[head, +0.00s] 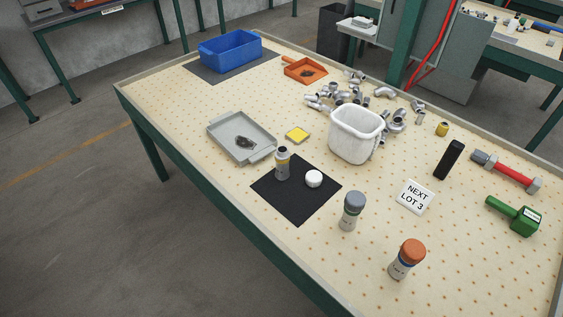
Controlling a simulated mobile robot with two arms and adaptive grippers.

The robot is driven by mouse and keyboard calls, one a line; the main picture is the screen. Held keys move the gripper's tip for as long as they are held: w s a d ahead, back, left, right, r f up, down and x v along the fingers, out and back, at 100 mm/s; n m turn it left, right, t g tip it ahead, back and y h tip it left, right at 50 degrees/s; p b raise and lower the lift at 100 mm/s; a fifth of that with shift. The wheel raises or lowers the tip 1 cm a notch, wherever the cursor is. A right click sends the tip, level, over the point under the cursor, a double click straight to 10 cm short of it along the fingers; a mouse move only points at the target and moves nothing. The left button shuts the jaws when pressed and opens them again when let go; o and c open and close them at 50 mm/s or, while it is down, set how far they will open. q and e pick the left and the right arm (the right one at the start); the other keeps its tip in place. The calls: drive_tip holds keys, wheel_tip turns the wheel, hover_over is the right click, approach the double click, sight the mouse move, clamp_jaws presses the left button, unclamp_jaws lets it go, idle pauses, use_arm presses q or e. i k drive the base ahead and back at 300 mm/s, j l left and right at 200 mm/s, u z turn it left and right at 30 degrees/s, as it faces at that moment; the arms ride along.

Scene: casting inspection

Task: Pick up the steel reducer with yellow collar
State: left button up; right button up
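I cannot make out for sure a steel reducer with a yellow collar. A small yellow piece (442,129) stands alone on the pegboard-like table top, right of a loose pile of silvery steel fittings (384,92); it is too small to tell whether it is the reducer. The pile spreads behind and beside a white bin (356,136), which hides part of it. Neither of my grippers is in view.
A black mat (290,208) holds an open bottle (282,165) and a white cap (314,179). Nearby are a grey tray (222,128), yellow pad (297,135), orange dustpan (318,73), blue crate (231,51), two capped bottles (349,219) (400,268), sign (415,197), black cylinder (448,160) and green tool (525,221).

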sight(283, 154)
drive_tip(key=i+j+z, duration=0.15)
drive_tip(key=z, duration=0.15)
drive_tip(key=i+j+z, duration=0.1)
drive_tip(key=j+z, duration=0.15)
drive_tip(key=j, duration=0.15)
drive_tip(key=j+z, duration=0.3)
drive_tip(key=i, duration=0.05)
